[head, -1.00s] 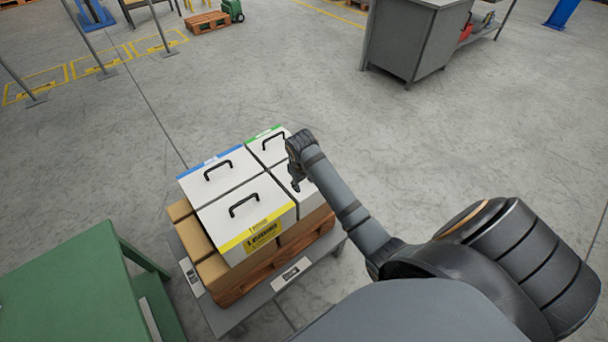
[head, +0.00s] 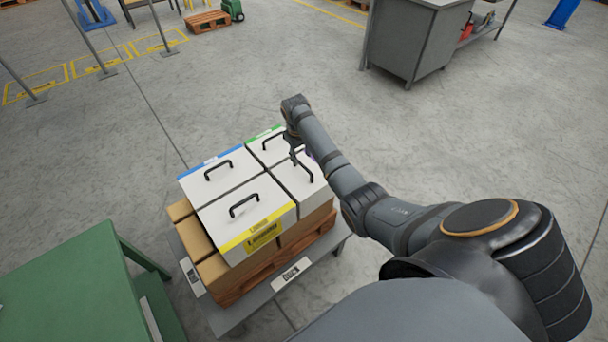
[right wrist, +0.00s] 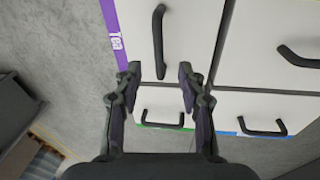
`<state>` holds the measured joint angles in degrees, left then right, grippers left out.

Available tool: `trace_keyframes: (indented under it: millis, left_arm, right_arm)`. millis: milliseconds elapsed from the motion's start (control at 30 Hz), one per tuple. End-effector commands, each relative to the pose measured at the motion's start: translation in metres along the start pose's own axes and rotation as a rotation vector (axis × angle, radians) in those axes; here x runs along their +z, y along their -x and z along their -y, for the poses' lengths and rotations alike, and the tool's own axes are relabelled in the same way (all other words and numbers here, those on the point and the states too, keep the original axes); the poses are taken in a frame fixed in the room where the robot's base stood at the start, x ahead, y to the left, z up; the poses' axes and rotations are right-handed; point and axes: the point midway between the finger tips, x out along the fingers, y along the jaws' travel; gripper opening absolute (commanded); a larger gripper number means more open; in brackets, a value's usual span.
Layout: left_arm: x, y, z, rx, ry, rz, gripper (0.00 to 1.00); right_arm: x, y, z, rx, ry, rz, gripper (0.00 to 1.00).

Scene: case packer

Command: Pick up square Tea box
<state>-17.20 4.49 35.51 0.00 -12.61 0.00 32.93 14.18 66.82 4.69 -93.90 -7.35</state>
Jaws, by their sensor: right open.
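The Tea box (head: 306,190) is white-topped with a purple edge strip and sits at the right of a group of white boxes, partly hidden by my right arm. In the right wrist view the Tea box (right wrist: 190,25) shows its "Tea" label and a black bar handle (right wrist: 158,40). My right gripper (head: 294,154) is above the Tea box. In the right wrist view the right gripper (right wrist: 160,76) is open and empty, its fingers on either side of the handle's near end in the picture; I cannot tell the height gap. My left gripper is not in view.
Blue-striped (head: 232,170), yellow-striped (head: 215,215) and green-striped (head: 262,134) handled boxes stand close beside it, on brown cartons (head: 215,270) and a wooden pallet on a grey stand (head: 228,318). A green table (head: 65,285) is at left.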

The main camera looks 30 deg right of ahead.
Motion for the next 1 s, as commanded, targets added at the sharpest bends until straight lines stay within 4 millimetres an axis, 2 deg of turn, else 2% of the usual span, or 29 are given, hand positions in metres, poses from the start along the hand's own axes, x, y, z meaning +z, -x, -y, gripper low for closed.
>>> trace_keyframes:
  millis: [167, 433, 700, 767, 1000]
  left_arm:
    - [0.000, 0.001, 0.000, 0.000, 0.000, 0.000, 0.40]
    - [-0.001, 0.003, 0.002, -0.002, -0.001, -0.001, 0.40]
    - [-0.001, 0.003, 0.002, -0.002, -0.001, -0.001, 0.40]
    - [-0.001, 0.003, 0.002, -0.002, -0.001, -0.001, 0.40]
    - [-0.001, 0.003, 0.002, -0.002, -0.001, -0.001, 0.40]
  right_arm:
    - [0.000, -0.005, 0.000, 0.000, 0.000, -0.001, 0.40]
    - [-0.001, -0.049, -0.001, 0.000, 0.000, 0.001, 0.40]
    - [-0.001, -0.055, -0.002, 0.001, 0.001, -0.002, 0.40]
    - [-0.001, -0.055, -0.002, 0.001, 0.001, -0.002, 0.35]
    - [0.000, -0.055, -0.002, 0.001, 0.000, -0.001, 0.02]
